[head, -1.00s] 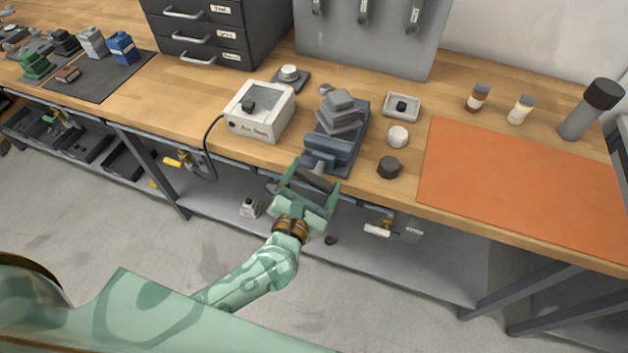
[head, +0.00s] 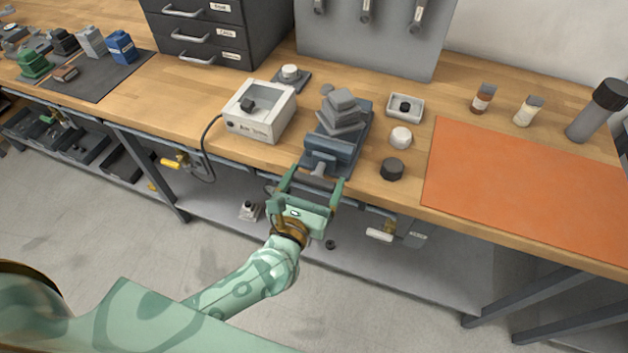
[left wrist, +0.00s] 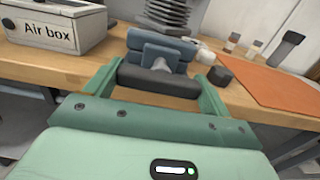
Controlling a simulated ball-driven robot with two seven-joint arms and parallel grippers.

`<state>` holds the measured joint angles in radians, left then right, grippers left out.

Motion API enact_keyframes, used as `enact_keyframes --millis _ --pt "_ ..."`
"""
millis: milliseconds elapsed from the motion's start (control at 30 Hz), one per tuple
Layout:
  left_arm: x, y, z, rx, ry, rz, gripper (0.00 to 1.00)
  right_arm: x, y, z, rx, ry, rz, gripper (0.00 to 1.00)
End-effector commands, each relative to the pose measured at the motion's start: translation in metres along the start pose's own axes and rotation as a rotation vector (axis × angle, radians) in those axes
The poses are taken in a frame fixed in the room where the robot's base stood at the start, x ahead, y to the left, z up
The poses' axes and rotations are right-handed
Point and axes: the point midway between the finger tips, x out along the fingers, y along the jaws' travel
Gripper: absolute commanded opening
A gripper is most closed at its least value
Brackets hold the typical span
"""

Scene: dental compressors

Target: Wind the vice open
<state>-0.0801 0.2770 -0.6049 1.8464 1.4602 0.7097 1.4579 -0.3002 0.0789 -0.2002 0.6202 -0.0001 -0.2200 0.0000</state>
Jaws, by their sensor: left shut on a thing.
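The blue-grey vice (head: 330,147) stands at the front edge of the wooden bench, with a stack of grey pieces (head: 341,110) at its upper part. Its screw comes out over the edge toward me and ends in a dark handle bar (head: 314,183). My left gripper (head: 315,178) is shut on this bar, one finger at each end. In the left wrist view the bar (left wrist: 155,82) lies across between the green fingers, with the vice (left wrist: 158,52) behind it. Whether the vice jaws are apart is hard to tell. My right gripper is not in view.
The air box (head: 259,112) stands left of the vice, its cable hanging over the edge. A black knob (head: 391,169) and a white one (head: 401,138) stand close on the right, before an orange mat (head: 520,185). A lower shelf (head: 350,245) runs beneath.

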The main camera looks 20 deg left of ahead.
Motion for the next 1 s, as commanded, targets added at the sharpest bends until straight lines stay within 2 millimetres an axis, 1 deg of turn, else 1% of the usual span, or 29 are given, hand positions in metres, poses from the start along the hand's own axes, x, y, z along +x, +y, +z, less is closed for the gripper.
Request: enact_keyframes --millis 233,267,300,533,667,767,1000 --pt "-0.001 0.000 -0.002 -0.007 0.005 0.000 0.59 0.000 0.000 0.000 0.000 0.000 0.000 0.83" --pt "-0.001 0.000 -0.002 -0.006 0.005 0.000 0.90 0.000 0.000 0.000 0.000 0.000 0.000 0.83" --pt "-0.001 0.000 -0.002 -0.006 0.005 0.000 1.00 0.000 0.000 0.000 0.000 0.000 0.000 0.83" --pt "-0.001 0.000 -0.001 -0.003 0.002 0.000 1.00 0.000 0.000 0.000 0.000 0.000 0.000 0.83" --pt "-0.012 0.000 -0.002 -0.001 0.004 -0.001 1.00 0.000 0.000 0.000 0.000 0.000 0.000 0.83" --pt "-0.032 0.000 -0.001 -0.003 0.005 -0.001 1.00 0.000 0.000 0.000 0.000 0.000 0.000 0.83" --pt "-0.098 0.000 -0.003 -0.002 0.008 -0.001 1.00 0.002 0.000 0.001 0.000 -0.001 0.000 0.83"
